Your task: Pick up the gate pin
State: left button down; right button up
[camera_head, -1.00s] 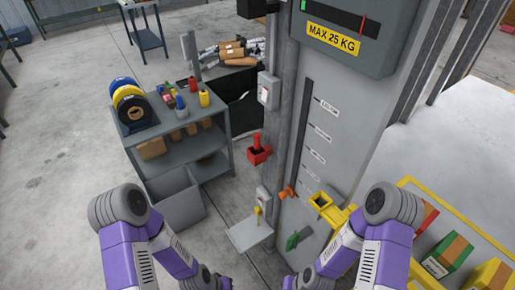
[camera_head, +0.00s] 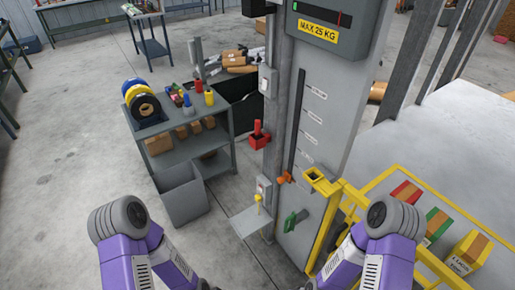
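I cannot tell for sure which thing is the gate pin. A red upright piece (camera_head: 257,128) stands in a red holder (camera_head: 259,142) on the grey post. A small yellow upright piece (camera_head: 258,199) stands on the pale shelf plate (camera_head: 250,223) lower down. An orange knob (camera_head: 284,177) and a green handle (camera_head: 293,221) are on the tall grey panel (camera_head: 315,140). My two purple and grey arms come in at the bottom left and bottom right. Both grippers are below the picture edge and out of view.
A grey rack (camera_head: 190,150) with spools and bottles stands left, above a grey bin (camera_head: 182,194). The floor at left is clear.

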aim_at(256, 122)
jog(key=u, duration=0.6)
jog(key=i, duration=0.5)
jog(key=u, duration=0.25)
